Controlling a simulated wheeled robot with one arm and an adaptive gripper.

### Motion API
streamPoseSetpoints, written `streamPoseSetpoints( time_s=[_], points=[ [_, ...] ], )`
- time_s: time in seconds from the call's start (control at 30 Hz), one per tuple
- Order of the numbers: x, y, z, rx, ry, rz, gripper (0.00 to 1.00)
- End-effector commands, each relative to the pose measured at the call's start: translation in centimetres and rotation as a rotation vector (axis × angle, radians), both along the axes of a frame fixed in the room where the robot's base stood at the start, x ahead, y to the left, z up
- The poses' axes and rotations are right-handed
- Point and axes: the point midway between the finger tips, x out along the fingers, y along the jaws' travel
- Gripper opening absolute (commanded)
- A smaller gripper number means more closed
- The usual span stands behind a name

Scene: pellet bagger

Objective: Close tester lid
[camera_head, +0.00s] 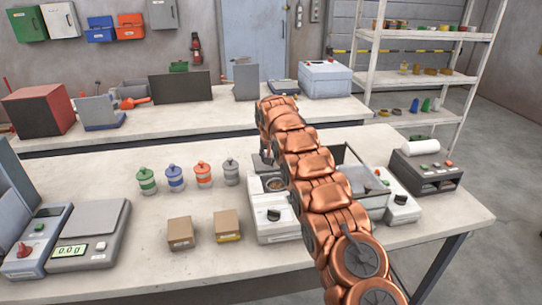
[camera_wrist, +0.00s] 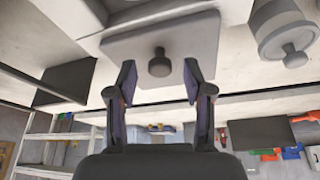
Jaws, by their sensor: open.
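The tester (camera_head: 278,228) is a white box with a dark front knob and a round well holding brown pellets, partly covered by my copper arm in the head view. In the wrist view a flat grey lid (camera_wrist: 190,36) with a dark round knob (camera_wrist: 159,63) faces me. My gripper (camera_wrist: 158,72) is open, with one finger on each side of the knob. I cannot tell whether the fingers touch it. In the head view my gripper is mostly hidden by my arm. The well is uncovered from above.
A grey canister (camera_head: 231,172) stands left of the tester, beside orange, blue and green ones. Two cardboard boxes (camera_head: 228,225) sit at the front. A scale (camera_head: 88,237) is at the left; a white device (camera_head: 402,208) and a dark printer (camera_head: 428,170) are at the right.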

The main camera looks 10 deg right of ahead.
Motion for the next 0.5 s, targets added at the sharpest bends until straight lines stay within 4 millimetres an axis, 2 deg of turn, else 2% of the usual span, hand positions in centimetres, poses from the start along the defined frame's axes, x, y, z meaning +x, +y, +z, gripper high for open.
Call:
streamPoseSetpoints(
  time_s=[0.13, 0.5],
  points=[
    [0.01, 0.0, 0.04, 0.0, -0.001, 0.0, 0.5],
    [0.0, 0.02, 0.06, -0.001, -0.001, 0.001, 0.12]
  ],
)
